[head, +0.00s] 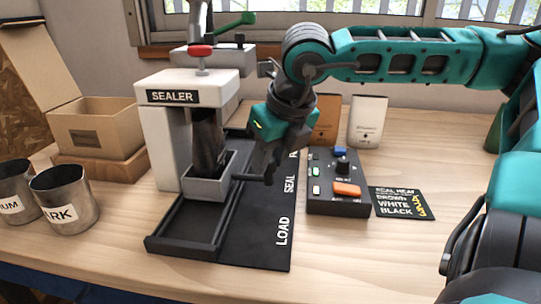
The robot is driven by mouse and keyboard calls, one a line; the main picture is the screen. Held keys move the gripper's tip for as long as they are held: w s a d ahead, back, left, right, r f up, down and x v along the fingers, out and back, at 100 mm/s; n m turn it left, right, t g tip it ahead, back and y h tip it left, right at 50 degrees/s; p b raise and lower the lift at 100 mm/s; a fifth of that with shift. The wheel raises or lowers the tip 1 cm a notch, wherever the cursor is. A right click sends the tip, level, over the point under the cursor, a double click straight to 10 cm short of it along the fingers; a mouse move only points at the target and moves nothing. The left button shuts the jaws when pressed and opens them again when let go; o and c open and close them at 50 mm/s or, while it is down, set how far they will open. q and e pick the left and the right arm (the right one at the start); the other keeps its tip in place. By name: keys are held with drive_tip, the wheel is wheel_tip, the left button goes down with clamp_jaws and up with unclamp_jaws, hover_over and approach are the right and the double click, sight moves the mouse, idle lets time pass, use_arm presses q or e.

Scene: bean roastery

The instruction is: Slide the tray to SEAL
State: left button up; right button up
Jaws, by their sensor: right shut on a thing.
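The tray (204,187) is a small grey open box on a black rail (180,239). It holds an upright dark bag (207,142). The sealer (188,96), a white frame, stands around and behind the bag. A black plate beside the rail carries the words LOAD (283,231) and SEAL (289,179); a further word is partly hidden by my arm. The tray sits about level with SEAL. My right gripper (262,172) points down at the tray's right side, shut on its dark handle (247,178). My left gripper is out of view.
A black control box (334,197) with an orange button stands right of the plate, beside a dark card (401,203). Metal cups (65,200) and a cardboard box (95,128) are at the left. Two pouches (368,121) stand behind. The front table is clear.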

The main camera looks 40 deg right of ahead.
clamp_jaws()
drive_tip(key=shift+w+d+b, duration=0.4)
drive_tip(key=shift+w+d, duration=0.95)
drive_tip(key=shift+d, duration=0.3)
drive_tip(key=o, duration=0.8)
unclamp_jaws()
drive_tip(key=shift+r, duration=0.1)
